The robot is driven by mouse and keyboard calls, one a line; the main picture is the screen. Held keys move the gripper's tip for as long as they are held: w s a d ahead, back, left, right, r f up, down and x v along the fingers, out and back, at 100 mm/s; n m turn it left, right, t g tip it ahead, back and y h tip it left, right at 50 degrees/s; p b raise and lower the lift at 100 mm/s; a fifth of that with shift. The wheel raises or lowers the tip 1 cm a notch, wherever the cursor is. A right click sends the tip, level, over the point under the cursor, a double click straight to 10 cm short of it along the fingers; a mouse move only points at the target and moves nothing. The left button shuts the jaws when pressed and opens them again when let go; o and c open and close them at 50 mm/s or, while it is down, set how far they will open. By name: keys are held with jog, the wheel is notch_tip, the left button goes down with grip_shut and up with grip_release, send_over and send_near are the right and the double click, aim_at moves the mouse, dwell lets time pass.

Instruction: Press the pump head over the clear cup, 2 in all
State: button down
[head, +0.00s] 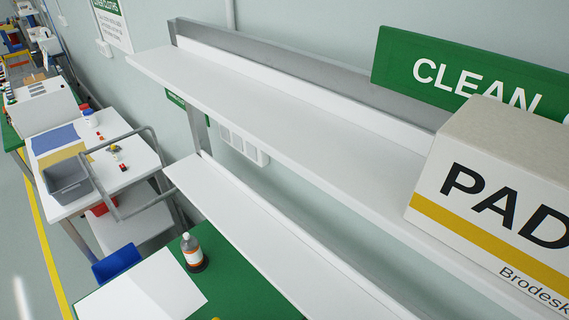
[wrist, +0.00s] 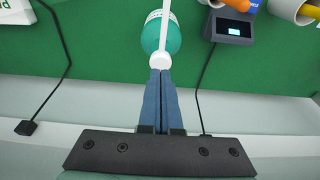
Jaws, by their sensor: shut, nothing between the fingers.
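In the wrist view a teal bottle (wrist: 172,38) with a white pump head (wrist: 160,60) stands on a green surface. A thin white bar, perhaps the pump's spout, runs up from the pump head to the top edge. My gripper (wrist: 161,73) is shut and empty, its blue fingertips right at the near side of the pump head. I cannot tell whether they touch it or are above it. I cannot make out the clear cup in either view. My gripper does not show in the head view.
A small dark device (wrist: 231,28) with a lit display and cable is right of the bottle. A black cable end (wrist: 26,127) lies at left. In the head view, white shelves (head: 270,104), a PAD carton (head: 485,190) and an orange-labelled bottle (head: 193,255) show.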

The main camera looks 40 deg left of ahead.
jog(key=shift+r, duration=0.1)
notch_tip(320, 180, up, 6)
jog(key=shift+f, duration=0.1)
dwell(0.6)
dwell(0.5)
